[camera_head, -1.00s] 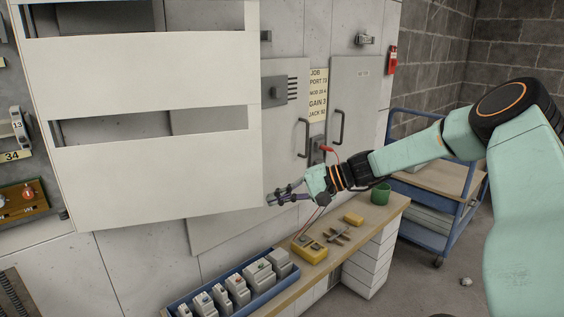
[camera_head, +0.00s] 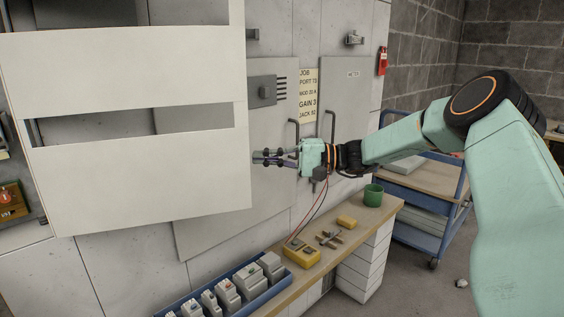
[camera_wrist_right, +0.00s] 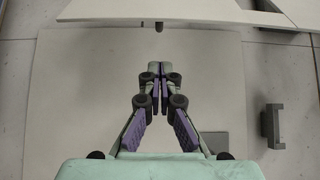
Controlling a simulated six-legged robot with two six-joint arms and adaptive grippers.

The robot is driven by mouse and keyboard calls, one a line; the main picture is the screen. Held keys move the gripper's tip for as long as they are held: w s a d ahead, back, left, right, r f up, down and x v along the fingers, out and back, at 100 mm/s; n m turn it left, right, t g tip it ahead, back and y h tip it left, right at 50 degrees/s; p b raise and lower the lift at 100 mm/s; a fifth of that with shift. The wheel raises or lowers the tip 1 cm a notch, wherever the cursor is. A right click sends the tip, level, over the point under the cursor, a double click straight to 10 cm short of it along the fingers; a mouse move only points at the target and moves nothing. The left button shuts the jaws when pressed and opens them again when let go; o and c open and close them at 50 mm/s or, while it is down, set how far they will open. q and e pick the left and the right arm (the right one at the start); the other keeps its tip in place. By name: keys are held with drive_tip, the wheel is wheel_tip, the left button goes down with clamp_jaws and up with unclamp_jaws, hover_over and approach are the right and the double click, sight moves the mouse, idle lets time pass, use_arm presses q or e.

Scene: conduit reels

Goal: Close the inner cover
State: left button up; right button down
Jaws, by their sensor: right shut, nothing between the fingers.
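The inner cover seems to be the large white panel (camera_head: 140,185) with long slots, at the left of the head view. It stands swung out from the wall, and its right edge is near my right gripper. My right gripper (camera_head: 258,157) is shut and empty just right of that edge; I cannot tell if it touches. In the right wrist view my gripper (camera_wrist_right: 161,68) has its fingertips together. A grey door (camera_head: 278,120) with a handle is behind it, and a white panel edge (camera_wrist_right: 190,10) crosses the top of the wrist view. My left gripper is not in view.
A bench (camera_head: 366,226) below holds a blue tray (camera_head: 236,300) of breakers, a yellow meter (camera_head: 300,254) with leads and a green cup (camera_head: 373,193). A METER door (camera_head: 345,100) is on the wall. A blue cart (camera_head: 440,217) stands at the right.

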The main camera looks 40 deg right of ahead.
drive_tip(key=s+a, duration=0.1)
drive_tip(key=s+a+p, duration=0.1)
drive_tip(key=a, duration=0.1)
drive_tip(key=shift+a, duration=0.1)
idle(0.5)
drive_tip(key=shift+s+p, duration=0.25)
drive_tip(key=shift+p, duration=0.05)
